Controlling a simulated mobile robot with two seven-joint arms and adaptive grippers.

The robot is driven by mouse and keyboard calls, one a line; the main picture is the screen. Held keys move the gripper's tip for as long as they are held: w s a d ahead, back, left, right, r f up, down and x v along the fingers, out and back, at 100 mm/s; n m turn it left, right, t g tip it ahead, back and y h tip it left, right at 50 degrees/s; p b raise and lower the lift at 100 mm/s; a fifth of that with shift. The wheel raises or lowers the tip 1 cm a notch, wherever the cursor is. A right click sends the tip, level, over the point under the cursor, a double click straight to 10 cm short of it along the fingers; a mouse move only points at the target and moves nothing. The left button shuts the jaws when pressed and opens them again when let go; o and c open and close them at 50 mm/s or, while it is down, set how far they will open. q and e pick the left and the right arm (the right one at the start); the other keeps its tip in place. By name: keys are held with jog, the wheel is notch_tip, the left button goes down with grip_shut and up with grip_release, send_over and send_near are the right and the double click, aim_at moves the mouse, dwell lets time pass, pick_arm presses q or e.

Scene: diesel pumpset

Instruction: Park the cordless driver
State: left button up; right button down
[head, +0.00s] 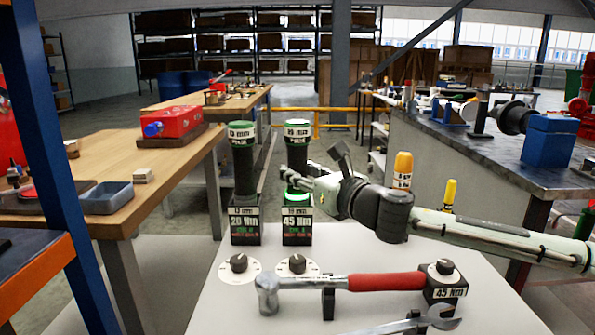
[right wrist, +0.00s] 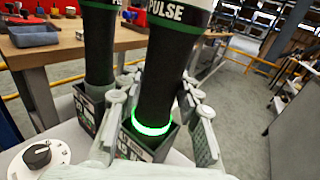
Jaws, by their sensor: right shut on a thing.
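The cordless driver marked 19 mm PULSE (head: 297,155) has a black body and a green and white top. It stands upright with its lower end at the mouth of the 45 Nm dock (head: 297,233), where a green ring (right wrist: 152,127) glows. My right gripper (head: 300,180) reaches in from the right and is shut on this driver's body. In the right wrist view its fingers lie on both sides of the black body (right wrist: 168,75). A second driver, marked 13 mm (head: 243,160), stands in the 20 Nm dock (head: 246,232) to the left. My left gripper is out of view.
In front of the docks are two dials (head: 239,264). A red-handled torque wrench (head: 370,282) rests on supports, with a spanner (head: 415,322) before it. Yellow-topped tools (head: 403,170) stand behind my right arm. A wooden bench (head: 80,175) is at the left.

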jog(key=c, duration=1.1)
grip_release()
jog(key=shift+r, duration=0.1)
jog(key=shift+o, duration=0.6)
jog(key=shift+f, duration=0.25)
jog(key=v, duration=1.2)
jog(key=shift+r, duration=0.15)
